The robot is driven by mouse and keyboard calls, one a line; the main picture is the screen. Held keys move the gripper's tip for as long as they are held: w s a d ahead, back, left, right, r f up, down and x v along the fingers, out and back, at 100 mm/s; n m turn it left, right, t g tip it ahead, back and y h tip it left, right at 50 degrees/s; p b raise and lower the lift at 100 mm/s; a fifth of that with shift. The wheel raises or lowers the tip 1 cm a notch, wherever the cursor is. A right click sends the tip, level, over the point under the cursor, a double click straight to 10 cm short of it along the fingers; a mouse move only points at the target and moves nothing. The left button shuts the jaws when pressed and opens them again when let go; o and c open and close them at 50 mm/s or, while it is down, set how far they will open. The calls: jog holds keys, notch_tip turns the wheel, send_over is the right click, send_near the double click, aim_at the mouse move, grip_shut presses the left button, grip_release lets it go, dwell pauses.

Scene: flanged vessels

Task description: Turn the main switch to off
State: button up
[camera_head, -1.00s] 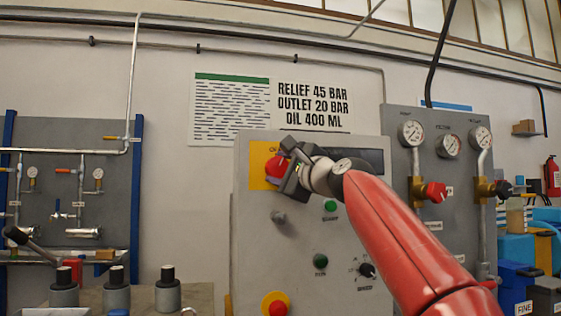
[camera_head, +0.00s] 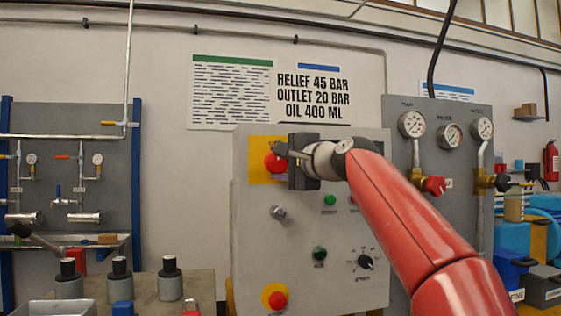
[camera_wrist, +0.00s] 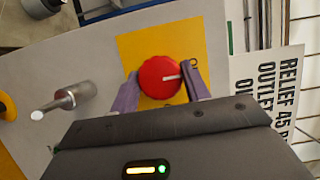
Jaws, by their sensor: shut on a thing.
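The main switch is a round red knob (camera_wrist: 160,77) with a white mark, on a yellow plate (camera_wrist: 135,45) of the grey control panel. In the wrist view the white mark points to the right of the picture, towards partly hidden lettering. My gripper (camera_wrist: 158,88) has one finger on each side of the knob and is shut on it. In the head view the knob (camera_head: 273,163) shows at the upper left of the panel (camera_head: 315,240), with my gripper (camera_head: 282,157) reaching it from the right and hiding part of the plate.
Below the switch, the panel carries a metal key-like part (camera_head: 278,212), a green button (camera_head: 319,253), a black selector (camera_head: 365,262) and a red emergency button (camera_head: 276,299) on yellow. A gauge board (camera_head: 440,150) stands to the right. Dark-capped cylinders (camera_head: 120,285) stand at lower left.

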jog(key=o, duration=1)
jog(key=b+v, duration=0.3)
jog(key=v, duration=0.4)
jog(key=shift+s+d, duration=0.2)
jog(key=shift+s, duration=0.15)
